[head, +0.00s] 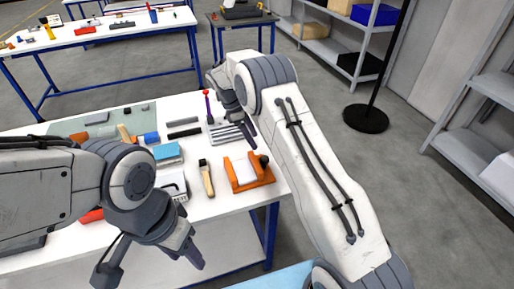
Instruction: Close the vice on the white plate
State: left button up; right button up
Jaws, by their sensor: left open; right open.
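An orange vice (260,182) sits near the front right corner of the white workbench (225,205). A white plate (243,171) stands between its jaws; whether the jaws touch it is too small to tell. A dark knob (264,160) shows at the vice's right side. My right gripper (232,108) is open above the bench, behind the vice and apart from it. Its arm passes to the right of the vice. My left gripper (150,262) is open and empty in front of the bench edge, to the left of and nearer than the vice.
A brush (206,178) lies left of the vice. A striped metal piece (227,134) and a red-topped tool (208,106) are behind it. A blue box (167,152) and several small parts lie further left. Shelves (340,45) and a black stand base (366,118) are beyond the bench.

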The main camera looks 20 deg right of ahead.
jog(key=shift+a+r, duration=0.15)
jog(key=shift+r, duration=0.25)
